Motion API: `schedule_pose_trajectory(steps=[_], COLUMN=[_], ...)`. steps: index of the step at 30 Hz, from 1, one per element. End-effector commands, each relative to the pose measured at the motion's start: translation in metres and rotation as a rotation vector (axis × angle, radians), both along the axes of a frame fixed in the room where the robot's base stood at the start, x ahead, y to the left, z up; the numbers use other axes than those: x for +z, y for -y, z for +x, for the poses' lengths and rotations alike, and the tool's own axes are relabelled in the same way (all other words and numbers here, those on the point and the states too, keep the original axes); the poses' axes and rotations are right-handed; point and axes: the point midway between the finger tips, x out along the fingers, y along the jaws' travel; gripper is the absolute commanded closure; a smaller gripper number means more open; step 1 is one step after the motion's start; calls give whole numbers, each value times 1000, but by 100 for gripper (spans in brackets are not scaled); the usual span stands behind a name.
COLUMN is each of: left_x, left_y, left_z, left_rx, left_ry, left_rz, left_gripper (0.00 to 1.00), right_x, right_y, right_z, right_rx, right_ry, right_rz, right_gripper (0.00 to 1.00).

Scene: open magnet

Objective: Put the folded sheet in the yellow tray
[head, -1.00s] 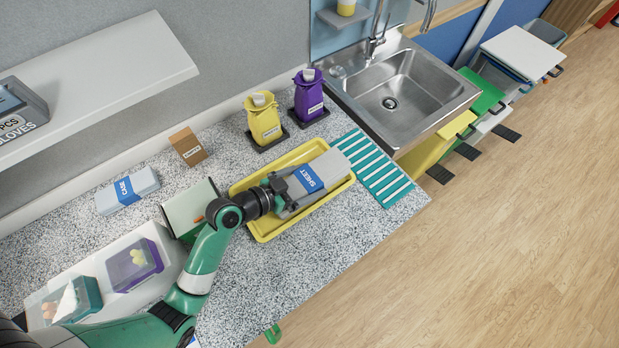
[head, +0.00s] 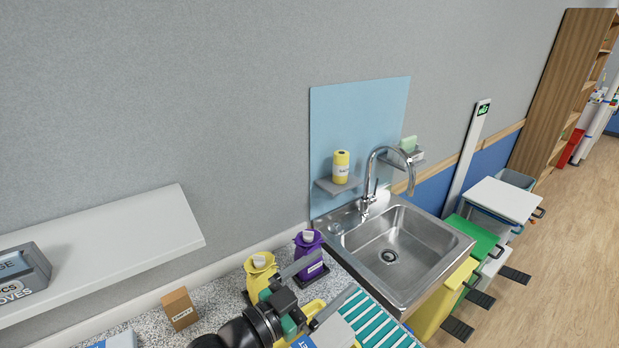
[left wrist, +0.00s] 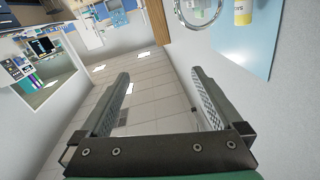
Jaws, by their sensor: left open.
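The folded sheet (head: 338,333), pale grey with a blue label, shows only in part at the bottom edge of the head view. It lies at the yellow tray (head: 313,307), of which just a bit of rim shows; the rest is cut off or behind my arm. My left gripper (head: 337,271) is raised in front of them with its fingers spread and nothing between them. In the left wrist view its open jaws (left wrist: 160,78) are also empty, facing out over the room. My right gripper is not in view.
A yellow bag (head: 258,275) and a purple bag (head: 309,254) stand behind the gripper. A teal striped mat (head: 380,325) lies right of it, beside the steel sink (head: 390,245). A small brown box (head: 180,308) stands at left, below a white shelf (head: 110,250).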

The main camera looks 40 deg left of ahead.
Motion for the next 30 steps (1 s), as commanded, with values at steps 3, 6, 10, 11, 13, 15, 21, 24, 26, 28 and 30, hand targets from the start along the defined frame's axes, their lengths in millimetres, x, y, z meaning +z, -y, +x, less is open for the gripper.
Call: schedule_pose_trajectory(steps=[3,6,10,11,13,15,21,24,26,28,30], left_x=[144,240,316,326,340,345,344,351,362,383,411], left_y=[26,43,52,53,54,54,54,54,54,54,54], left_z=[-6,-38,-83,-91,-102,-106,-106,-105,-105,-105,-105], left_rx=[8,6,-5,-7,-10,-12,-10,-10,-10,-10,-10], left_ry=[296,517,715,744,783,797,796,795,794,794,794], left_rz=[-28,-95,-183,-197,-220,-228,-227,-227,-226,-226,-226], left_gripper=[0,0,0,0,0,0,0,0,0,0,0], right_x=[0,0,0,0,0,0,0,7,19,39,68], right_y=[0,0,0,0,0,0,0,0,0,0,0], right_z=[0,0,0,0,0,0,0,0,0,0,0], right_rx=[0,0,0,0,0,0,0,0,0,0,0], right_ry=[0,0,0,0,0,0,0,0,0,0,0], right_rz=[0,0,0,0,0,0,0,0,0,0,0], right_gripper=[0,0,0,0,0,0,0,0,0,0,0])
